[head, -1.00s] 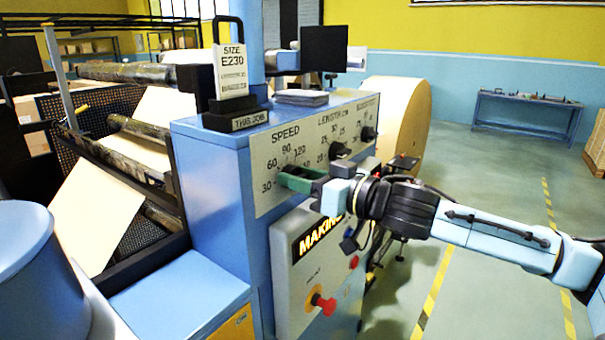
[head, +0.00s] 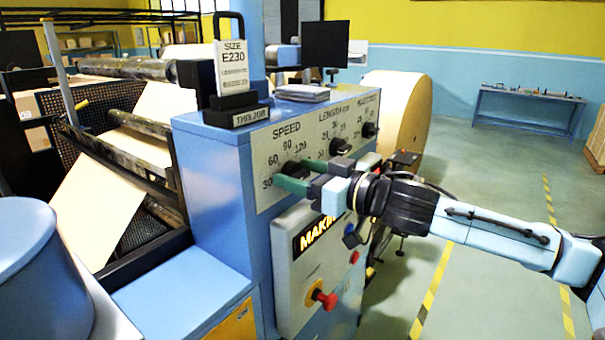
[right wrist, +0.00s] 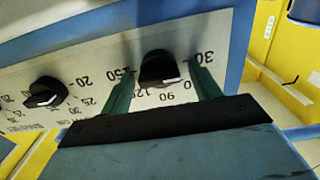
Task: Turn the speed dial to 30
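The speed dial (head: 289,168) is a black knob on the pale panel under the word SPEED, with numbers from 30 to 150 around it. In the right wrist view the dial (right wrist: 158,68) appears upside down, and its white mark lies on the side of the 60 and 90, away from 30; the exact reading is unclear. My right gripper (head: 293,178) is at the dial with green fingers spread. In the right wrist view the gripper (right wrist: 164,76) has one finger on each side of the knob, with gaps. My left gripper is out of view.
Length knob (head: 340,147) and a third knob (head: 369,130) sit right of the speed dial. A sign (head: 232,80) reading SIZE E230 stands on the cabinet. A red knob (head: 325,299) sticks out of the lower panel. A paper roll (head: 398,105) stands behind.

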